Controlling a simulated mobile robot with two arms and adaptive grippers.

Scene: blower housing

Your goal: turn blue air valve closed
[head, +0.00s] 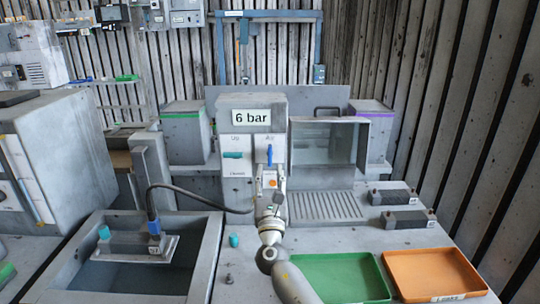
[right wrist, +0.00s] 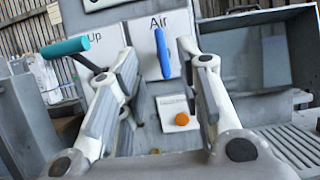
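The blue air valve handle (head: 269,155) stands upright on a white panel under the "6 bar" sign, at the middle of the head view. In the right wrist view the blue handle (right wrist: 162,53) hangs nearly vertical below the word "Air", slightly tilted. My right gripper (head: 270,175) is in front of the panel, just below the handle. In the right wrist view its two fingers (right wrist: 160,60) are spread apart, with the handle seen between them and nothing held. I cannot tell whether the handle is within finger depth. My left gripper is not in view.
A teal lever (head: 232,155) sits left of the blue handle; it also shows in the right wrist view (right wrist: 65,47). An orange button (right wrist: 182,119) is below the handle. A clear-fronted box (head: 329,142) stands to the right. Green (head: 385,292) and orange (head: 470,272) trays lie in front right.

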